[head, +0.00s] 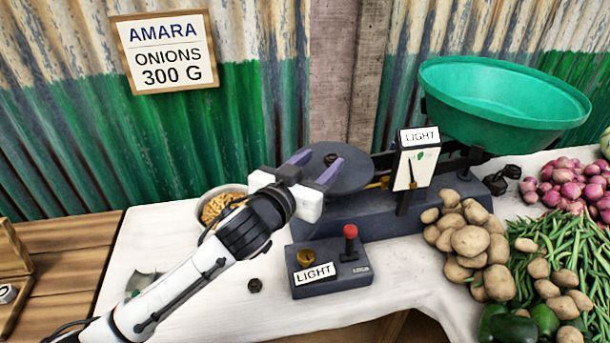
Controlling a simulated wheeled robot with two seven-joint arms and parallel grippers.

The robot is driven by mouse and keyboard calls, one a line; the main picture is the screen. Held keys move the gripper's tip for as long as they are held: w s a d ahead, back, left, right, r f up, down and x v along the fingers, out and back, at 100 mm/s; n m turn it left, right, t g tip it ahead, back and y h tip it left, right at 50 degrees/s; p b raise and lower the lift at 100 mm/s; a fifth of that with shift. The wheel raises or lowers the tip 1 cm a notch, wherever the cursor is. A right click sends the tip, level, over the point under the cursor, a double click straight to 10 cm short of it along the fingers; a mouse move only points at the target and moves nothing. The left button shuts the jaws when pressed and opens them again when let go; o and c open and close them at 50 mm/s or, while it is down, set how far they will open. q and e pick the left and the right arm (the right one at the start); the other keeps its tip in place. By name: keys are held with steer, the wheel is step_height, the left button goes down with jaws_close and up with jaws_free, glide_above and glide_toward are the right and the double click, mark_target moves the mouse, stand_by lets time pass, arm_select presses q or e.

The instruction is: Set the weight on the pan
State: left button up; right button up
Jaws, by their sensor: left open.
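My left gripper (315,165) is open over the near left part of the balance's dark round pan (352,178). A small dark weight (331,158) appears to rest on the pan, just beyond the fingertips, and I see no finger closed on it. The gripper hides part of the pan's near left side. Another small dark weight (255,285) stands on the white tabletop, left of the control box. The balance (340,212) also carries a large green bowl (500,120), which looks empty and higher than the pan. Its pointer plate (414,168) has a LIGHT sign. My right gripper is out of view.
A control box (335,285) with a red knob and LIGHT label stands before the balance. A bowl (236,187) of yellowish food is behind my left arm. Dark objects (500,180), potatoes (470,240), beans (550,245) and onions (565,190) crowd the right. White cloth (215,310) is partly clear.

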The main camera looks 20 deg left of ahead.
arm_select(q)
steer(key=s+r, duration=0.1)
steer(key=s, duration=0.6)
steer(key=shift+a, duration=0.35)
